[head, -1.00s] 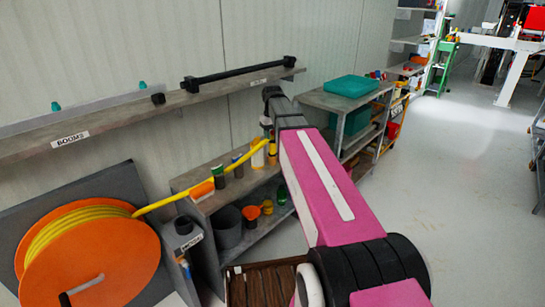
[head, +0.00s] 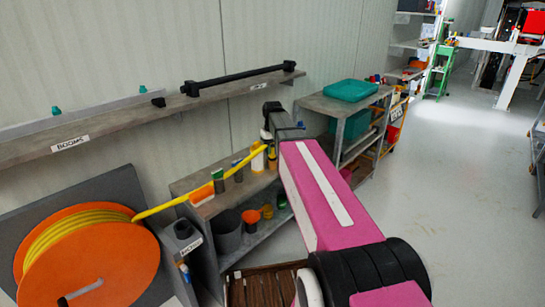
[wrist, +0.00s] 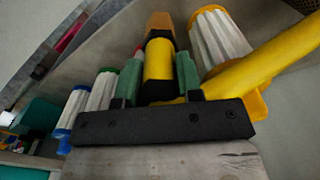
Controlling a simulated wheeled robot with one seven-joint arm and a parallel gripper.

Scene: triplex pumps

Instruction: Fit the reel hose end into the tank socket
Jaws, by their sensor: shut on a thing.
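The orange reel (head: 115,262) stands at the lower left in the head view, wound with yellow hose. The hose (head: 168,204) runs from it up and right to my arm's far end above the low shelf. In the wrist view my gripper (wrist: 158,78) is shut, its green fingers on both sides of the hose end (wrist: 158,62), a yellow body with a dark band and a brown tip. The tip points away from the black gripper bar. The yellow hose (wrist: 275,62) comes in from the right. I cannot make out the tank socket in either view.
A low grey shelf (head: 262,225) with bottles, tubs and cups stands below the hose. White ribbed bottles (wrist: 220,38) show close to the fingers. A long wall shelf (head: 120,118) is above. A bench with a teal box (head: 350,90) stands beyond. The floor at right is clear.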

